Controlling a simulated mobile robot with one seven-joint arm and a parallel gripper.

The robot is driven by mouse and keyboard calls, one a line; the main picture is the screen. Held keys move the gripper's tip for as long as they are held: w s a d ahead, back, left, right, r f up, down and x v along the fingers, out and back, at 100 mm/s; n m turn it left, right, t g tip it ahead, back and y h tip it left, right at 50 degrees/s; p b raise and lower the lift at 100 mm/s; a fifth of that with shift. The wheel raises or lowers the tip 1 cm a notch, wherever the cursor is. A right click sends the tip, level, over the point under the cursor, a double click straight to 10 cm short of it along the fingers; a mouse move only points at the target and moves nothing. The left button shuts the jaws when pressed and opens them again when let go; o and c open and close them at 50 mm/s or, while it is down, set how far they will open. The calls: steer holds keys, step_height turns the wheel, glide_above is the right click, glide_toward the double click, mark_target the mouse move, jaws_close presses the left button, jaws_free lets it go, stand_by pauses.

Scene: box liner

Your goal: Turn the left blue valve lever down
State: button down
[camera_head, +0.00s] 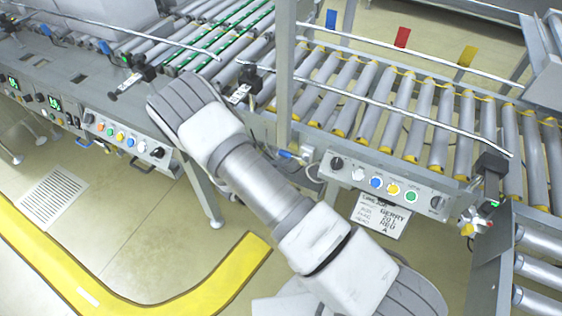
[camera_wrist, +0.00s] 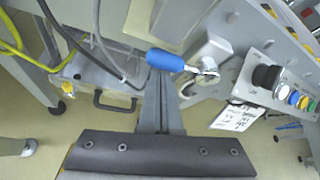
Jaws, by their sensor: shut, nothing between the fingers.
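The blue valve lever (camera_wrist: 165,60) points left from its metal valve body (camera_wrist: 207,68) in the wrist view, lying nearly level in the picture. A small part of a blue lever (camera_head: 286,154) also shows in the head view, just right of my arm, below the conveyor frame. My gripper (camera_wrist: 160,78) is shut and empty in the wrist view. Its fingertips are at the lower edge of the blue grip, overlapping it in the picture; I cannot tell whether they touch. In the head view my own arm hides the gripper.
A control panel (camera_head: 386,185) with a black knob and coloured buttons is right of the lever. A paper label (camera_head: 380,215) hangs below it. Grey and yellow cables (camera_wrist: 97,30) run left of the lever. Roller conveyors (camera_head: 400,110) stand behind; open floor (camera_head: 130,200) lies at left.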

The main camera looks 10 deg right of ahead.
steer(key=s+a+r, duration=0.1)
steer(key=s+a, duration=0.4)
steer(key=s, duration=0.2)
steer(key=shift+s+a+r, duration=0.15)
steer(key=shift+s+a, duration=0.05)
steer(key=shift+s, duration=0.2)
steer(key=shift+r, duration=0.1)
